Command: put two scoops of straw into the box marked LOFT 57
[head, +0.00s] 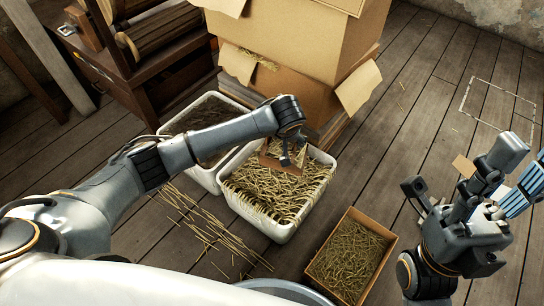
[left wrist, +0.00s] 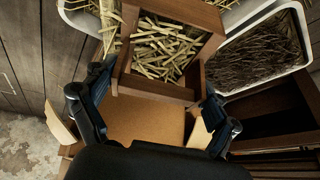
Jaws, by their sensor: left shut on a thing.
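My left gripper (head: 291,150) is shut on a wooden scoop (head: 270,162), just above a white tub (head: 228,199) of pale straw (head: 280,190). The left wrist view shows the square wooden scoop (left wrist: 157,90) between the fingers of my left gripper (left wrist: 150,112), with cut straw (left wrist: 165,48) inside it. The fingers hide part of the scoop. My right gripper (head: 458,190) is spread and empty at the right, above the floor. A small brown box (head: 386,232) of short straw stands at the front. No LOFT 57 mark is readable.
A second white tub (head: 203,178) with dark fill stands behind the straw tub. Large cardboard boxes (head: 295,40) are stacked at the back. A wooden press or cabinet (head: 140,75) is at the left. Loose straw (head: 205,225) lies on the plank floor. Open floor is at the right.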

